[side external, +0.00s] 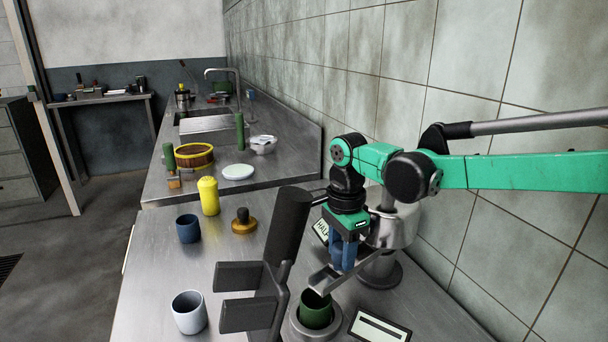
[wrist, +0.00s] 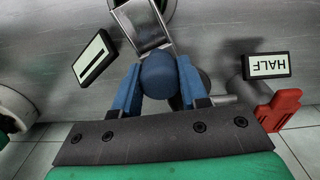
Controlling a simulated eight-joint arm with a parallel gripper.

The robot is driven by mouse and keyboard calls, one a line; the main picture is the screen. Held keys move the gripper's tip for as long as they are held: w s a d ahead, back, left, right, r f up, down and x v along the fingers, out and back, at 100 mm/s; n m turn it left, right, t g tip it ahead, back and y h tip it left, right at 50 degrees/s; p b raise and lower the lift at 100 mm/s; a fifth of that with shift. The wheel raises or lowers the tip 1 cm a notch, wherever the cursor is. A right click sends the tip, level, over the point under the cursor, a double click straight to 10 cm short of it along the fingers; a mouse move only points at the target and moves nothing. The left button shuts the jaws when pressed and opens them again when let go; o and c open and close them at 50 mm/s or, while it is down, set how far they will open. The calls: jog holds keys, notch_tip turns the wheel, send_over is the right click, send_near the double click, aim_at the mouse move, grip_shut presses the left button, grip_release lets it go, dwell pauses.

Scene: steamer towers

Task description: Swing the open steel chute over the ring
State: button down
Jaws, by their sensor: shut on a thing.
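The open steel chute (side external: 337,279) slopes down from below a steel hopper (side external: 398,228), and its lower end shows at the back edge of the green cup (side external: 316,312). The cup stands inside a grey ring (side external: 298,328) on the steel counter. My gripper (side external: 343,262) points down at the chute, its blue fingers close together. In the wrist view the fingers are on both sides of a rounded blue knob (wrist: 158,76), with the chute (wrist: 142,25) just beyond it. The ring's edge is partly cut off at the top there. How far the chute's end overlaps the ring is unclear.
A HALF sign (side external: 321,231) and a sign with a bar (side external: 380,328) stand near the ring. A dark stand with flat paddles (side external: 240,292) is close on the left. A white cup (side external: 189,312), a blue cup (side external: 188,228) and a yellow bottle (side external: 208,196) stand further left.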

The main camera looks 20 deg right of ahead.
jog(key=shift+w, duration=0.1)
dwell(0.3)
jog(key=shift+c, duration=2.3)
grip_release()
jog(key=shift+r, duration=0.1)
jog(key=shift+r, duration=2.75)
